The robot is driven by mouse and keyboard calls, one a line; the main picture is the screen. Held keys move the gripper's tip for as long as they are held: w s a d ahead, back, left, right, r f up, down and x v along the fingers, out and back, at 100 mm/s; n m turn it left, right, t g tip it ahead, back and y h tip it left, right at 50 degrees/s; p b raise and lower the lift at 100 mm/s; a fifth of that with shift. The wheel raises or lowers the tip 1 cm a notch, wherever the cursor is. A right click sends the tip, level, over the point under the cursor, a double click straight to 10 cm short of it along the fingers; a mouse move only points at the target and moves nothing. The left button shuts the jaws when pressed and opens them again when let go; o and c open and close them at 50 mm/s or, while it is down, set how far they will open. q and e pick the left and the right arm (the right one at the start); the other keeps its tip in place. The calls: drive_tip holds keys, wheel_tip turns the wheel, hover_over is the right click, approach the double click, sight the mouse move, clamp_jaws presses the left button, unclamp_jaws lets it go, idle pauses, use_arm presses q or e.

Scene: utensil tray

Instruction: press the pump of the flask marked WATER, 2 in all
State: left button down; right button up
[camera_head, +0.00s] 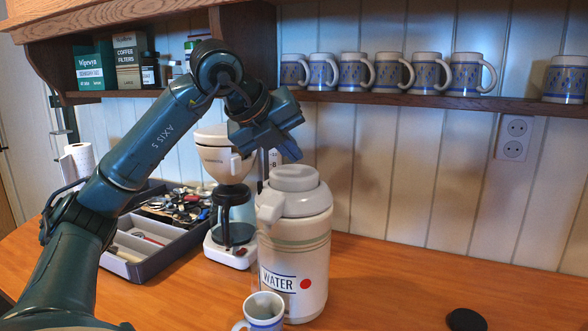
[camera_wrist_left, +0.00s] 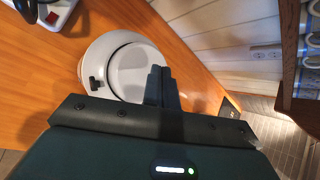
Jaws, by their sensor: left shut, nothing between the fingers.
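The cream flask marked WATER (camera_head: 321,250), with green stripes and a red dot, stands upright on the wooden counter. Its grey pump top (camera_head: 294,179) faces up, and a spout points left and toward me. The pump top also shows from above in the left wrist view (camera_wrist_left: 132,72). My left gripper (camera_head: 291,154) is shut and empty, pointing down just above the pump top. A small gap seems to separate them, though contact is hard to judge. In the left wrist view the closed fingers (camera_wrist_left: 160,84) overlap the pump top's right part.
A striped mug (camera_head: 263,308) stands under the spout. A coffee maker (camera_head: 230,190) and a grey utensil tray (camera_head: 150,261) are to the left. A shelf (camera_head: 400,99) with several mugs runs above. A dark object (camera_head: 466,319) lies right; the counter there is mostly clear.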

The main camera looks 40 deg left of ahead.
sight(290, 172)
use_arm(q)
drive_tip(key=shift+r+p, duration=2.4)
drive_tip(key=shift+r, duration=0.2)
drive_tip(key=shift+f, duration=0.1)
